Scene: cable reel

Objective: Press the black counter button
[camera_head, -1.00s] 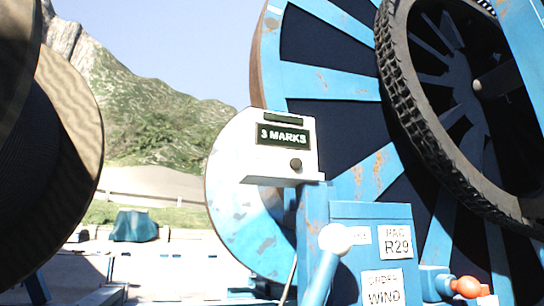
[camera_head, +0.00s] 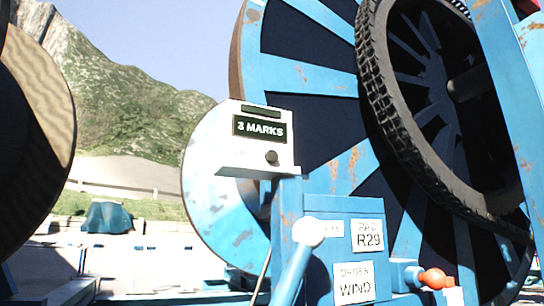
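The black counter button (camera_head: 271,157) is a small round knob at the lower right of the front of a white counter box (camera_head: 226,155). The box has a dark display (camera_head: 259,128) reading "3 MARKS" and a dark slot above it. It sits on top of a blue post (camera_head: 287,215) in front of the big reel. Neither of my grippers shows in the head view, and nothing touches the button.
A large blue reel (camera_head: 300,75) with a black tyre (camera_head: 385,90) fills the right. A blue cabinet (camera_head: 345,205) carries R29 and WIND labels, a white-knobbed lever (camera_head: 308,232) and an orange-red knob (camera_head: 433,278). A brown drum (camera_head: 40,120) stands at left.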

